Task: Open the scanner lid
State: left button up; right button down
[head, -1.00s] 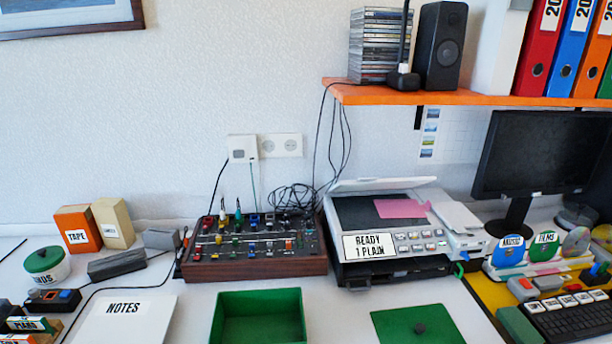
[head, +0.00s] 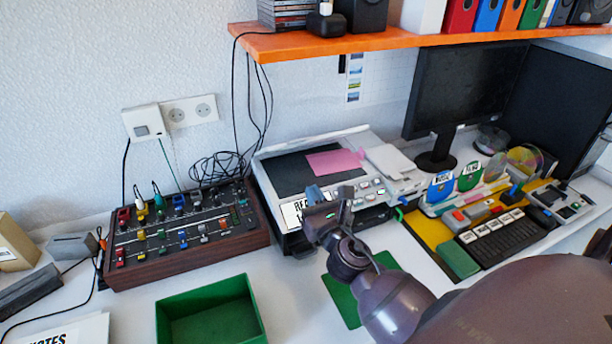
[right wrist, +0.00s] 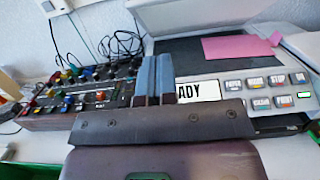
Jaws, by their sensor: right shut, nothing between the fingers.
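The scanner (head: 376,188) is a grey-white machine on the white desk, with buttons and a partly covered "READY" label on its front. Its top has a dark flat panel (head: 290,172) with a pink sheet (head: 335,160) on it. A pale raised strip (head: 312,139) runs along its back edge; I cannot tell how far the lid is tilted. My right gripper (head: 316,192) is in front of the scanner's front edge and hides part of the label. Its blue-grey fingers (right wrist: 154,62) are shut together and empty in the right wrist view. My left gripper is not in view.
A wooden-sided mixer (head: 185,240) with cables stands left of the scanner. A green open box (head: 258,318) and a green lid (head: 345,300) lie in front. An orange shelf (head: 400,42) hangs above. A keyboard (head: 510,240) and monitor (head: 438,85) are to the right.

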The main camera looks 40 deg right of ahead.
send_near(290, 143)
jog(key=w+d+f, duration=0.1)
jog(key=w+f, duration=0.1)
jog(key=w, duration=0.2)
jog(key=shift+w+d+r+p, duration=0.2)
jog(key=shift+w+r+p, duration=0.55)
jog(key=shift+r, duration=0.25)
jog(key=shift+w+r, duration=0.2)
jog(key=shift+r, duration=0.1)
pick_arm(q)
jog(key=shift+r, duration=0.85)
pick_arm(e)
jog(key=shift+w+d+r, duration=0.1)
jog(key=shift+w+r, duration=0.05)
jog(key=shift+w, duration=0.15)
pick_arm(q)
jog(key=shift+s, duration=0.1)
